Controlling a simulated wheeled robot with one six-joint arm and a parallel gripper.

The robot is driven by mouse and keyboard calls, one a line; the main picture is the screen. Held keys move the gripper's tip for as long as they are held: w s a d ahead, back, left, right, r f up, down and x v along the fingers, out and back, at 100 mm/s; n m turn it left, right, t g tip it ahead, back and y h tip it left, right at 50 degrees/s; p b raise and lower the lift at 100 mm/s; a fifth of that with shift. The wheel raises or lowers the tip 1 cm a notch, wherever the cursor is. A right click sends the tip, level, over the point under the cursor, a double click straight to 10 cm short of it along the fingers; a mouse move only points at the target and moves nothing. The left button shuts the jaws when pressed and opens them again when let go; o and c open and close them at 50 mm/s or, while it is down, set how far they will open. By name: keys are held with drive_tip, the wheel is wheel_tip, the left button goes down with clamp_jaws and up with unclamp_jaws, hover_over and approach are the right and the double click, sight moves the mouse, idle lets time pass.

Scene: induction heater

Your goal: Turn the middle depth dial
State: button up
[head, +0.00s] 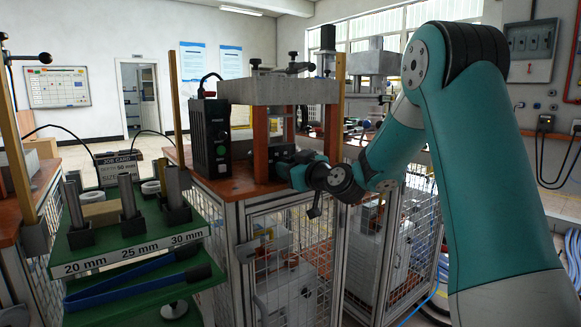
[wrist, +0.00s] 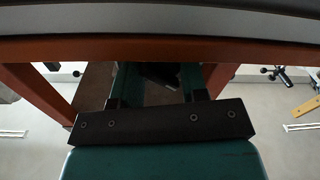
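My arm reaches in from the right in the head view. Its wrist is at the front right of the press (head: 275,92), low beside the orange frame, and my gripper (head: 285,156) is partly lost against dark parts there. In the wrist view my gripper (wrist: 162,82) has its two fingers apart, with a gap between them and a dark shape beyond that I cannot identify. The fingers reach under an orange beam (wrist: 160,48). No middle depth dial can be made out in either view; it may be hidden by the press or my arm.
A black control box (head: 210,138) stands left of the press on the caged bench. A green rack (head: 130,250) with 20, 25 and 30 mm labels, blue tongs (head: 130,284) and a job card (head: 115,167) are at the left. The orange beam and legs crowd my gripper.

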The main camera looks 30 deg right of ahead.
drive_tip(key=c, duration=0.4)
drive_tip(key=shift+o, duration=0.2)
drive_tip(key=shift+m+b, duration=0.35)
drive_tip(key=shift+m, duration=2.55)
drive_tip(key=o, duration=0.9)
